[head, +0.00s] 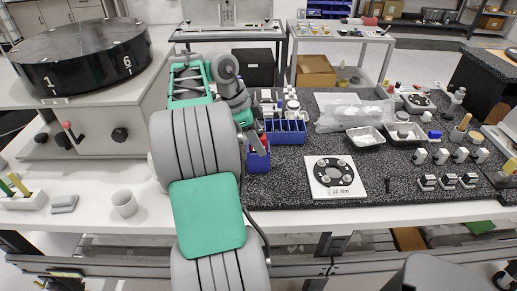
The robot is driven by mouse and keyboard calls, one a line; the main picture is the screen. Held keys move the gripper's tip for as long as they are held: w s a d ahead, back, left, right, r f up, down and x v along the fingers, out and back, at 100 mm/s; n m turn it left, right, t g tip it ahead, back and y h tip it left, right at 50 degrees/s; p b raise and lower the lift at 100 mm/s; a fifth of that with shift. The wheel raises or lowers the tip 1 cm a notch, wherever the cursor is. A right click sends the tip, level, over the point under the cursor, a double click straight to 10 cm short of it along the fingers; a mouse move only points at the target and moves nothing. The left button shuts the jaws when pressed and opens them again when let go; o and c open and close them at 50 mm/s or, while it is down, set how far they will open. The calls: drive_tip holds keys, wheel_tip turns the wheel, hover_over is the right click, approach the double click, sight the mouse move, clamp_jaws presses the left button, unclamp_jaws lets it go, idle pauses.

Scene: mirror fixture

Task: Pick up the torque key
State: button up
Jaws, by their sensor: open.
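No object is clearly recognisable as the torque key at this size. A small dark upright item (387,185) stands on the speckled mat right of a white plate (336,177) marked "10 Nm", which bears a black ring with round light pads; I cannot tell whether it is the key. My gripper (256,138) is small and partly hidden beyond my arm. It is open above or beside a small blue bin (257,161) holding something red. I cannot tell whether it touches anything there.
A blue divided rack (286,132) stands right of my gripper. Metal trays (366,137), a clear plastic bag (345,113) and several small blocks lie farther right. A black drum (80,57) stands left. A white cup (124,203) is near the front edge. The mat's front middle is mostly clear.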

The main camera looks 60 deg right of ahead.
drive_tip(key=shift+c, duration=0.3)
clamp_jaws()
idle(0.3)
drive_tip(key=shift+r, duration=0.1)
